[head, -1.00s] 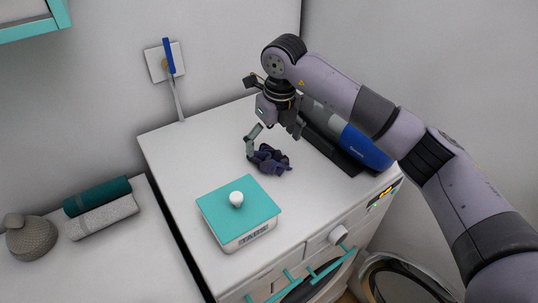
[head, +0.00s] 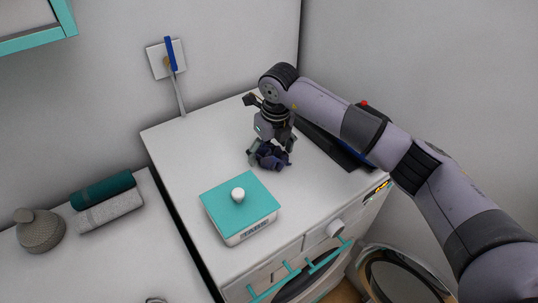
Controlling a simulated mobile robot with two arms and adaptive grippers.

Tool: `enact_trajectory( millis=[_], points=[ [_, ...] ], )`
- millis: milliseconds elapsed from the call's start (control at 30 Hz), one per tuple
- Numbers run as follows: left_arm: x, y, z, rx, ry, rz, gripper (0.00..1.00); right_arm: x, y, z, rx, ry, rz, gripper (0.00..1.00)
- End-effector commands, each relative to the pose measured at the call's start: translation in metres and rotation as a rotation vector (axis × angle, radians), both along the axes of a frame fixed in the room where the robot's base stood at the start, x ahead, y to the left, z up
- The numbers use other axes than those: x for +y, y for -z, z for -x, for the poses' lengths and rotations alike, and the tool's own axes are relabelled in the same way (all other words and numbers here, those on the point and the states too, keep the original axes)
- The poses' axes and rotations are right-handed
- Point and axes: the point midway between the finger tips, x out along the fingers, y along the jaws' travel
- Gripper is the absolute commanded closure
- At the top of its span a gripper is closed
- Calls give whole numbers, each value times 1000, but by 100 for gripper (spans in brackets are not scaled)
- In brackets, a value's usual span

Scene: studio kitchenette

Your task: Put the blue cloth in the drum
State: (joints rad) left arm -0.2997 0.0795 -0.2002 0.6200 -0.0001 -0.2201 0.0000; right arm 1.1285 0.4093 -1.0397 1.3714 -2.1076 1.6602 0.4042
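The blue cloth (head: 269,158) lies crumpled on the white top of the washing machine (head: 190,145), behind the teal-lidded box. My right gripper (head: 271,160) points down over the cloth, with its fingers low at the cloth's sides. I cannot tell whether they are pressed shut on it. The drum opening (head: 300,288) shows dark at the machine's front, partly hidden by the top edge and a teal rack. The round door (head: 395,278) stands open at the right. A small piece of what looks like my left gripper (head: 155,299) shows at the bottom edge; its fingers are hidden.
The teal-lidded box (head: 240,205) with a white knob stands near the front of the top. A black tray (head: 335,148) lies behind my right arm. Rolled towels (head: 105,205) and a grey woven pot (head: 40,230) are on the left counter. The top's left side is clear.

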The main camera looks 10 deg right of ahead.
Motion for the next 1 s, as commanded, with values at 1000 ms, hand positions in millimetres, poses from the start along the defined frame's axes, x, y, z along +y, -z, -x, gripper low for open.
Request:
enact_trajectory(
  millis=[1000],
  points=[
    [0, 26, 0, 1, 0, 0, 11, 0, -56, -1, -6, -1, 0, 47]
  ],
)
